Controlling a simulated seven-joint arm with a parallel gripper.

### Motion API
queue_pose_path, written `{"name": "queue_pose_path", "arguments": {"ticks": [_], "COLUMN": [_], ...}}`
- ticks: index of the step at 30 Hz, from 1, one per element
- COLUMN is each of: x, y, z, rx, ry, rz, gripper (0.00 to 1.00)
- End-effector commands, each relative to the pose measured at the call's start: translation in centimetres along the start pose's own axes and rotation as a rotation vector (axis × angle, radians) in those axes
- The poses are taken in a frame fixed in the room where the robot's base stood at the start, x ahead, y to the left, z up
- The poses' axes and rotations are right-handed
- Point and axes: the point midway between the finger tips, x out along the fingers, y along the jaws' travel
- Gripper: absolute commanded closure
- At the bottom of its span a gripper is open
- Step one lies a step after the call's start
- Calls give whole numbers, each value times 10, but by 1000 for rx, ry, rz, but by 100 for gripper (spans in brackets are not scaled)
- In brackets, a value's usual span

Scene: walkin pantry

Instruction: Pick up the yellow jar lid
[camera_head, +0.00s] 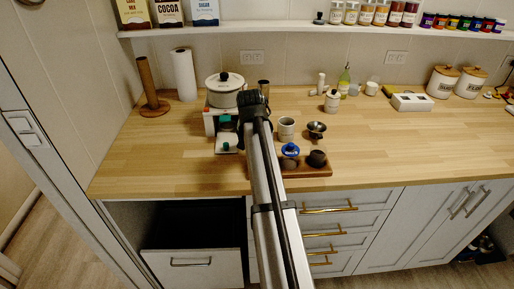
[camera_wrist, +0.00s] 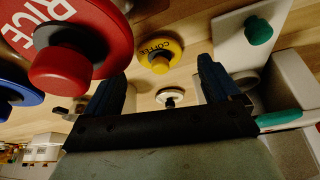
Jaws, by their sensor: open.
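The yellow jar lid (camera_wrist: 168,50) reads "COFFEE" and has a round yellow knob. In the wrist view it lies just beyond my gripper's fingertips, roughly centred between them. My gripper (camera_wrist: 161,69) is open, with its two dark blue fingers apart and nothing held. A small white round piece with a dark centre (camera_wrist: 170,97) shows between the fingers, nearer the palm. In the head view my dark wrist (camera_head: 253,103) is above the counter, and my arm hides what lies beneath. I cannot make out the yellow lid there.
In the wrist view a large red "RICE" lid (camera_wrist: 98,22) is close at upper left, with a blue lid (camera_wrist: 18,84) beside it. A teal knob (camera_wrist: 258,31) on a white piece is at right. A white pot (camera_head: 225,98) stands behind my wrist. The counter's right middle (camera_head: 400,145) is clear.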

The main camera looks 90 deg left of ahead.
Motion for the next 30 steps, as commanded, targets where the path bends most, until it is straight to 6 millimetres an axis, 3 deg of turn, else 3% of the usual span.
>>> {"name": "queue_pose_path", "arguments": {"ticks": [6,13,30], "x": [24,25,25], "y": [0,0,0], "z": [-1,0,0], "rx": [0,0,0], "ry": [-1,0,0], "rz": [0,0,0], "gripper": [10,10,65]}}
